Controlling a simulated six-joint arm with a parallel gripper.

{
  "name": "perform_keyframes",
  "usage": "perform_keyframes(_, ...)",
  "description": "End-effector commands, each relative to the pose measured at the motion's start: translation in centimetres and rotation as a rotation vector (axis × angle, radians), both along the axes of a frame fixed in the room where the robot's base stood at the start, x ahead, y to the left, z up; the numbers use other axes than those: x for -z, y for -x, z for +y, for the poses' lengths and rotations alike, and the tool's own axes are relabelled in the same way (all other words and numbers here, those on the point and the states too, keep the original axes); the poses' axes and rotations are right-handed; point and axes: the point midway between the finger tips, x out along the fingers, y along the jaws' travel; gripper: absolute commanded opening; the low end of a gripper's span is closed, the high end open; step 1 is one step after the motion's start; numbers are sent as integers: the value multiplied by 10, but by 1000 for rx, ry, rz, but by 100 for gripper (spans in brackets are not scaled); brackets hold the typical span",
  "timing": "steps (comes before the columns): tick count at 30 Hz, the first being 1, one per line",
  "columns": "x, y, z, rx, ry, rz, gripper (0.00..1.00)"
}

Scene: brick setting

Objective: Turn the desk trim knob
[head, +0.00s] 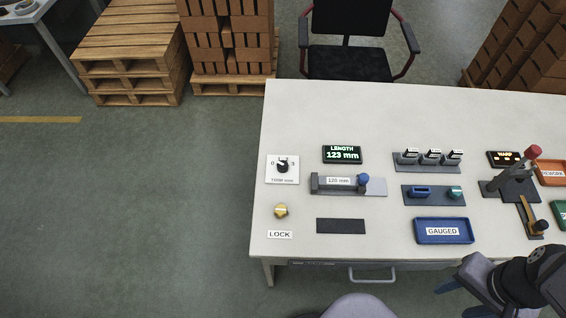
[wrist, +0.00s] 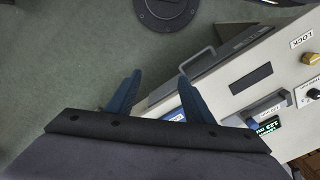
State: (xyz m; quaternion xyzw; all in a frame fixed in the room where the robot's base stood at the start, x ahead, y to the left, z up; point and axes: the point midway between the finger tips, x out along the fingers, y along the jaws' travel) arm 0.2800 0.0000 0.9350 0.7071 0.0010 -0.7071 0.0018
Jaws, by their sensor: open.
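The desk trim knob (head: 283,167) is a black dial on a square white plate marked 0 to 3, at the left end of the white desk. Its pointer looks roughly upward, but the exact setting is too small to tell. The black knob also shows at the right edge of the wrist view (wrist: 313,94). My gripper (head: 455,298) is at the desk's front right, far from the knob. In the wrist view its two blue fingers (wrist: 160,75) stand apart with nothing gripped between them.
A brass knob (head: 281,211) labelled LOCK sits in front of the dial. Right of the dial are a LENGTH display (head: 342,154) reading 123 mm, a slide gauge (head: 338,184) and a dark pad (head: 340,226). A blue GAUGED tray (head: 444,231), switches and levers (head: 515,185) stand further right.

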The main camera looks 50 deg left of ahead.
Motion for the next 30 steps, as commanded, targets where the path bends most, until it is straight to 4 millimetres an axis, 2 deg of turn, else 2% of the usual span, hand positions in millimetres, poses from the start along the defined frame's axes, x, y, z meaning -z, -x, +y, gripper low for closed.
perform_keyframes(6, 0, -1, 1, -3, 0, 0, 46)
perform_keyframes(10, 3, -10, 7, -46, -6, -3, 46)
perform_keyframes(14, 8, -37, 28, -168, -23, -13, 46)
perform_keyframes(16, 11, -58, 48, -270, -38, -21, 46)
perform_keyframes(20, 20, -98, 103, -517, -76, -39, 46)
perform_keyframes(24, 31, -129, 180, -815, -128, -64, 46)
perform_keyframes(26, 35, -137, 216, -946, -153, -76, 46)
perform_keyframes(27, 39, -139, 241, -1032, -169, -84, 46)
perform_keyframes(29, 45, -140, 279, -1164, -196, -98, 46)
perform_keyframes(30, 49, -139, 304, -1252, -214, -108, 46)
